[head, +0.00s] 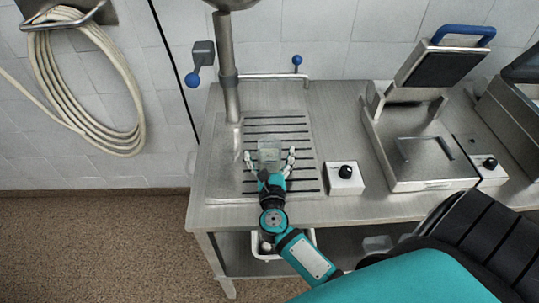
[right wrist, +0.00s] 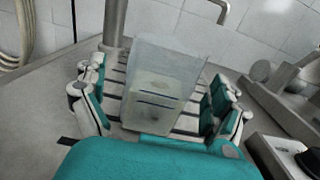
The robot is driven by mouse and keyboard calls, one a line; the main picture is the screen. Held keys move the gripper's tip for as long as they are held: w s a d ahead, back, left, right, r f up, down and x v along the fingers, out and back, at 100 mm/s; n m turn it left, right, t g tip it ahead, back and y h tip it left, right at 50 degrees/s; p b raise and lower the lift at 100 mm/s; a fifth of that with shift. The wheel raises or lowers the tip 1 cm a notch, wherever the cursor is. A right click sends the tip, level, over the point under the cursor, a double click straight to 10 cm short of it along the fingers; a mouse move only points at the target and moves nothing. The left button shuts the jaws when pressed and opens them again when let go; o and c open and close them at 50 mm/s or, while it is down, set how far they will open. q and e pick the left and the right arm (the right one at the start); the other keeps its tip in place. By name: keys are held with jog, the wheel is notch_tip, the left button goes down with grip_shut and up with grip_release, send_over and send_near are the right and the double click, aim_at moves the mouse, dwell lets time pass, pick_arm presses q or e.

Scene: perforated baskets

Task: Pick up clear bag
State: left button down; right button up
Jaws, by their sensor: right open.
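The clear bag (head: 269,156) stands on the slatted drain area of the steel counter. It is see-through and pale, and it also shows in the right wrist view (right wrist: 165,75). In the right wrist view the fingers (right wrist: 160,105) show gaps to the bag on both sides, and the bag's lower part is close to the palm. My left gripper is not in view.
A control box with a black knob (head: 345,178) sits just right of my right gripper. A steel press with a blue handle (head: 420,150) stands further right. A metal post (head: 229,90) rises behind left. A basket (head: 262,247) is below the counter.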

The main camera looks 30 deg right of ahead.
jog(key=shift+x, duration=0.75)
jog(key=shift+s, duration=0.1)
jog(key=shift+c, duration=0.8)
jog(key=shift+f, duration=0.1)
jog(key=c, duration=1.1)
jog(key=shift+c, duration=0.2)
